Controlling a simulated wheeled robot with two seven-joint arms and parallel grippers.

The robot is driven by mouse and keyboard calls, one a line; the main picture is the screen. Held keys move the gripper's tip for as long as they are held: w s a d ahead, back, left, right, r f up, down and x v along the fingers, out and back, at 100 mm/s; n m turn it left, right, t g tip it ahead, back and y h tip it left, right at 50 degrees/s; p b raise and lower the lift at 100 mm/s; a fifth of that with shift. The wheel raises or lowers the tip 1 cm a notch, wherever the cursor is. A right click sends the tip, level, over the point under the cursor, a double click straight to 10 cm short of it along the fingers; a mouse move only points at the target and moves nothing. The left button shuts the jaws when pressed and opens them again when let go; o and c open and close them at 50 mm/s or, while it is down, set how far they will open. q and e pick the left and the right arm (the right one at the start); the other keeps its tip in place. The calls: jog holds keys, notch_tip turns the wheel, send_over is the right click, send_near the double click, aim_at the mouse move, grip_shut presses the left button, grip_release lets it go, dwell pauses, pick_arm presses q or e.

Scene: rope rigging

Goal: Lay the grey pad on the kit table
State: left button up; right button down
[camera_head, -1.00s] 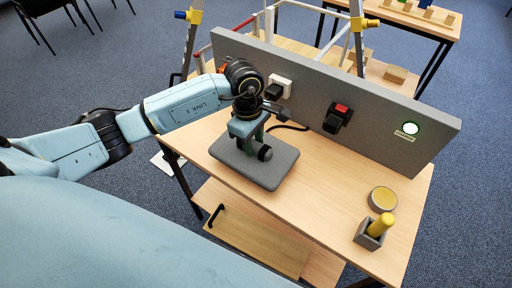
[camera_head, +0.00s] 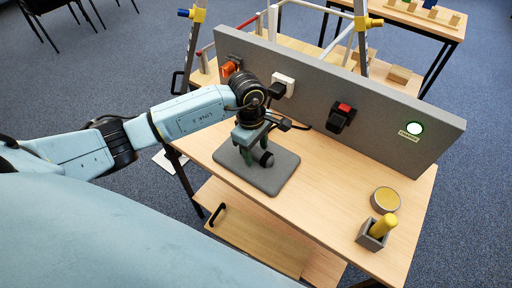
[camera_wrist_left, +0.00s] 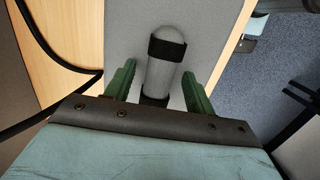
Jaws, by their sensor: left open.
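The grey pad (camera_head: 283,178) is a rounded flat slab. It lies flat on the left part of the wooden kit table (camera_head: 320,188), in front of the grey upright panel. A grey rounded handle with black bands (camera_wrist_left: 164,67) stands out on the pad in the left wrist view. My left gripper (camera_head: 256,157) is over the pad. Its green fingers (camera_wrist_left: 158,88) are open, one on each side of the handle, with gaps visible between them and it. The gripper hides part of the pad in the head view. My right gripper is not in view.
A round tin (camera_head: 384,200) and a grey holder with a yellow peg (camera_head: 372,236) stand at right. Mid-table is clear.

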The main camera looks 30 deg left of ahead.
pick_arm(q)
jog(key=shift+r, duration=0.15)
notch_tip(320, 180, up, 12)
jog(key=a, duration=0.1)
jog(key=shift+a+p, duration=0.25)
jog(key=shift+p, duration=0.1)
